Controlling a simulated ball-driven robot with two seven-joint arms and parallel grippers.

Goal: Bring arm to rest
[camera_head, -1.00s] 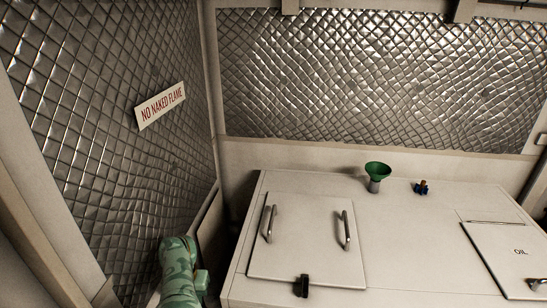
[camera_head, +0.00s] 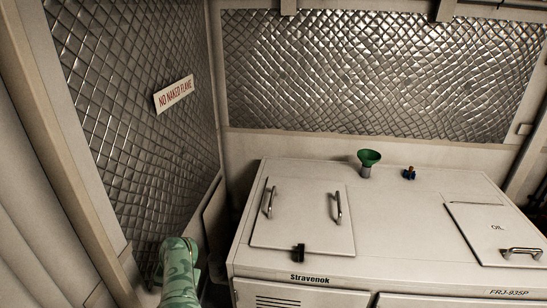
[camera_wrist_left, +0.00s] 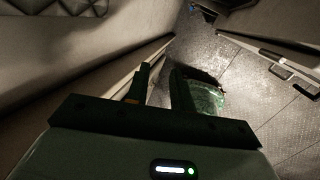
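My left arm, in a green patterned sleeve (camera_head: 178,275), comes in at the lower left of the head view, beside the left wall. Its gripper is hidden in that view. In the left wrist view my left gripper (camera_wrist_left: 161,72) has its two dark fingers apart with a gap between them. I see nothing held in the gap. A green, glassy-looking surface shows just right of the right finger; I cannot tell what it is. My right arm and right gripper are in neither view.
A quilted metal wall (camera_head: 130,130) rises at the left.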

